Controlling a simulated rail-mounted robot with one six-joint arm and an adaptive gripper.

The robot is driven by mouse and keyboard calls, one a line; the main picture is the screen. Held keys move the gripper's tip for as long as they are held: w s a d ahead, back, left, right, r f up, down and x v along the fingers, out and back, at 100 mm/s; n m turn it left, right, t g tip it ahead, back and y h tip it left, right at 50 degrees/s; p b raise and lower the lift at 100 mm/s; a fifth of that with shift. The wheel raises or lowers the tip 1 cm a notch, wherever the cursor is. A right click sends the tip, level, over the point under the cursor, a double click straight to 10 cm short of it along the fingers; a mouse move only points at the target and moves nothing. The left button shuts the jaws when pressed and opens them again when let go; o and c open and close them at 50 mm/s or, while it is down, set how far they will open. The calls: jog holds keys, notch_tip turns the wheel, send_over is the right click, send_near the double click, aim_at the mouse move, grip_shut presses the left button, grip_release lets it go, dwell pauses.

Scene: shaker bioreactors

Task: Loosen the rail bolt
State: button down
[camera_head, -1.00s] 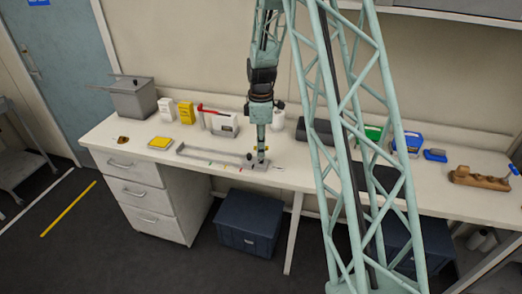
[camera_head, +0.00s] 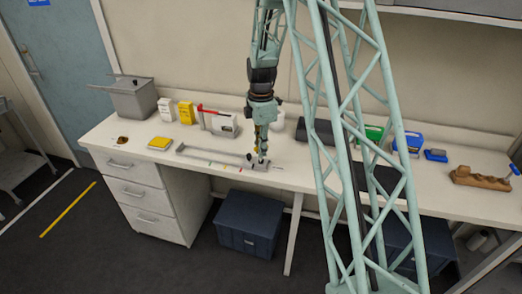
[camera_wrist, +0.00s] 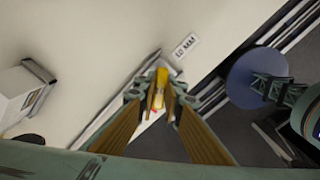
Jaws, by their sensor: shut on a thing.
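The grey metal rail (camera_head: 208,156) lies along the white bench top. My gripper (camera_head: 262,160) points straight down at the block at the rail's right end (camera_head: 262,167). In the wrist view, the tips of my gripper (camera_wrist: 161,92) are closed in on a small yellow piece, which looks like the rail bolt's head (camera_wrist: 161,76). The fingers have tan inner pads. The bolt's lower part and its seat are hidden, so I cannot tell how far it is turned.
Behind the rail stand a white box with a red item (camera_head: 222,123) and a white bottle (camera_head: 278,118). A small printed label (camera_wrist: 185,46) lies near the rail.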

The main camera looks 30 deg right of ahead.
jog(key=shift+f, duration=0.1)
jog(key=shift+n, duration=1.7)
jog(key=c, duration=2.7)
grip_release()
notch_tip(320, 180, up, 11)
jog(key=shift+r, duration=0.55)
